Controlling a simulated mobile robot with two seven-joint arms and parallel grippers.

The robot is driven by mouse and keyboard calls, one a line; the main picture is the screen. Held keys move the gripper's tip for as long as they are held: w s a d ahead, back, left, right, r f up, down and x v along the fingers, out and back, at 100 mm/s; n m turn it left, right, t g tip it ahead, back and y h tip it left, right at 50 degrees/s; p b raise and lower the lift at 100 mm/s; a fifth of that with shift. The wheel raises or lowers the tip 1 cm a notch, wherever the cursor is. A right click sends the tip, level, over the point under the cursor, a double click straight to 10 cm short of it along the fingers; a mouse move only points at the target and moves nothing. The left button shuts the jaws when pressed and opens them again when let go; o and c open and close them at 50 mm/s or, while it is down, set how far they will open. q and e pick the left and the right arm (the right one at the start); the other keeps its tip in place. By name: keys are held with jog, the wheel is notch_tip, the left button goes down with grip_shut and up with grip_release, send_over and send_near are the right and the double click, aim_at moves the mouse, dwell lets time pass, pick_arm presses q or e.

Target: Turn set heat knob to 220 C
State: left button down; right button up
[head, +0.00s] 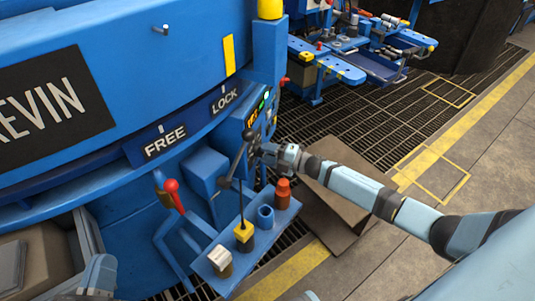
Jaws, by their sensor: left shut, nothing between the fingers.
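The control panel (258,117) is on the side of the blue furnace, with a lit orange and green display. My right gripper (255,155) is at the lower part of this panel, its fingers close to or touching the panel face. The set heat knob cannot be made out; the gripper and a dark lever cover that area. Whether the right fingers are open or shut on something is too small to tell. My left gripper (86,294) is low at the left bottom edge, away from the panel, shut and empty, partly cut off.
A dark lever (238,165) rises from a yellow block on a blue tool shelf (227,283) below the panel. The shelf also holds a red-brown piece (283,193) and a blue cup (265,216). A red-knobbed lever (172,192) stands left.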

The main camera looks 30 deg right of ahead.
pick_arm(q)
jog(key=shift+f, duration=0.1)
